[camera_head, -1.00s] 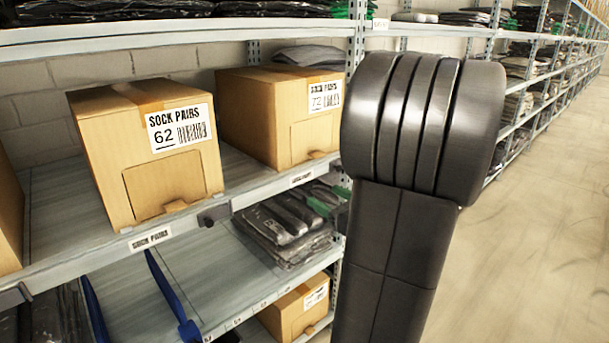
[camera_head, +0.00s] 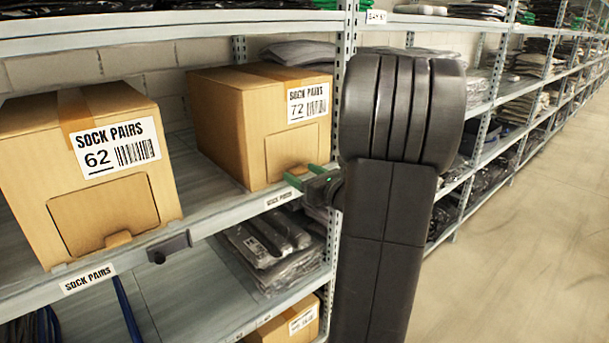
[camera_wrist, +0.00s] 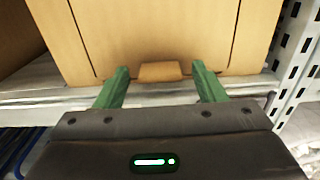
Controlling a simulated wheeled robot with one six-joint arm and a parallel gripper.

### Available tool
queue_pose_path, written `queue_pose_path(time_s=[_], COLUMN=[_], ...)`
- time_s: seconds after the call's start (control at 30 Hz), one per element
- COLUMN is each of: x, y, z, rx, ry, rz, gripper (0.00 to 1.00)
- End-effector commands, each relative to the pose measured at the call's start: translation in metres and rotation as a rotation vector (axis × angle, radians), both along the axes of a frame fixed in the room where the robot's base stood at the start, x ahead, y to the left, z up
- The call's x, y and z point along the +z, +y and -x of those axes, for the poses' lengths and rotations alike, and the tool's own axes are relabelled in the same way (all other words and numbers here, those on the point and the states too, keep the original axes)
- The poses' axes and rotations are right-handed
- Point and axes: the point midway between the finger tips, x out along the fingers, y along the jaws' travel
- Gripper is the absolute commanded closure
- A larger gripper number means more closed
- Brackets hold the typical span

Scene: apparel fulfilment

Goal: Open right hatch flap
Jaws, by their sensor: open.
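The right box (camera_head: 225,120), labelled SOCK PAIRS 72, stands on the middle shelf. Its front has a closed hatch flap (camera_head: 288,148) with a small tab at the bottom. The wrist view shows the flap (camera_wrist: 165,35) and the tab (camera_wrist: 159,71) from close up. My gripper (camera_head: 305,174) is at the shelf edge in front of this box. In the wrist view my gripper (camera_wrist: 160,68) is open, with one green finger on each side of the tab. I cannot tell whether either finger touches the box.
A second box (camera_head: 40,150), labelled SOCK PAIRS 62, stands to the left with its flap closed. The shelf edge (camera_head: 215,222) runs just below my gripper. A perforated upright (camera_wrist: 291,60) stands close on the right. The aisle floor (camera_head: 530,220) at right is clear.

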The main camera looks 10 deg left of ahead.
Motion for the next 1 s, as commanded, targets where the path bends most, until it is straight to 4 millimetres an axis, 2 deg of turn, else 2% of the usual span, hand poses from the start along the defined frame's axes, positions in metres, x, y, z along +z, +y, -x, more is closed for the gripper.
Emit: queue_pose_path(time_s=[0.07, 0.37, 0.67, 1.0], x=[0.000, 0.000, 0.004, 0.018], y=[0.000, 0.000, -0.002, -0.013], z=[0.000, 0.000, 0.002, 0.010], rx=[0.000, 0.000, 0.000, 0.000], ry=[0.000, 0.000, 0.014, 0.096], rz=[0.000, 0.000, 0.016, 0.121], gripper=[0.40, 0.99, 1.00, 1.00])
